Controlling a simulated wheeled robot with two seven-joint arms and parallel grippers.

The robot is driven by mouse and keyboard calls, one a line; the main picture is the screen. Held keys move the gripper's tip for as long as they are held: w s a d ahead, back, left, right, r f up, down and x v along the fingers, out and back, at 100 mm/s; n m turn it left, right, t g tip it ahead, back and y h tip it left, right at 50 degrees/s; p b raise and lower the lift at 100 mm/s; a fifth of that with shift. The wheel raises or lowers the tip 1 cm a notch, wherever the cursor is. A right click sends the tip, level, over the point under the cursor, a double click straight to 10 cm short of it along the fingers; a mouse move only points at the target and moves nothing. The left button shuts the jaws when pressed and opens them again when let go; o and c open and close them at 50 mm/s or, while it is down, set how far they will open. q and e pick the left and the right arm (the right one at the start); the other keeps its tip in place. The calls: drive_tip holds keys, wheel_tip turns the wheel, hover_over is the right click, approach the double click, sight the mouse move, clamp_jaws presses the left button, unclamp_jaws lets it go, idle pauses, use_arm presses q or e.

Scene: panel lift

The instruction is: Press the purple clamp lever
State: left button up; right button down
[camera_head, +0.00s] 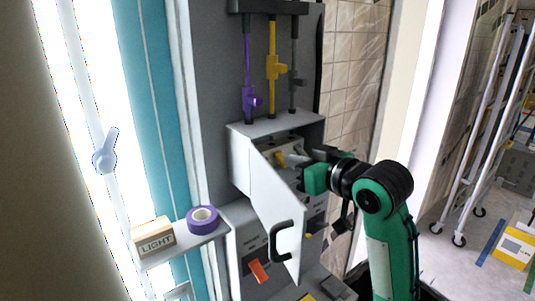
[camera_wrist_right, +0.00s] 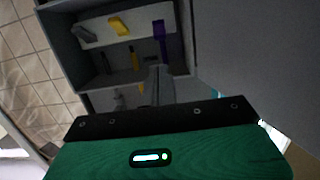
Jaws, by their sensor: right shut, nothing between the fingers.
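The purple clamp lever (camera_wrist_right: 159,38) shows in the right wrist view, on a pale bar inside the open cabinet. A yellow lever (camera_wrist_right: 119,25) and a grey lever (camera_wrist_right: 84,33) sit beside it on the same bar. In the head view the cabinet door (camera_head: 270,196) hides the purple lever, while the yellow lever (camera_head: 280,159) shows. My right gripper (camera_wrist_right: 160,74) is shut and empty, with its fingertips just short of the purple lever in the right wrist view. I cannot tell whether they touch. My left gripper is not in view.
The open door with its black handle (camera_head: 280,238) stands left of my right arm. Purple (camera_head: 246,60), yellow (camera_head: 271,45) and grey (camera_head: 294,60) pipes run above the cabinet. A shelf (camera_head: 190,241) at left holds a purple tape roll (camera_head: 202,219) and a "LIGHT" block (camera_head: 153,238).

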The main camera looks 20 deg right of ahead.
drive_tip(key=shift+w, duration=0.1)
drive_tip(key=p+x, duration=0.4)
drive_tip(key=x, duration=0.6)
drive_tip(key=shift+p, duration=0.3)
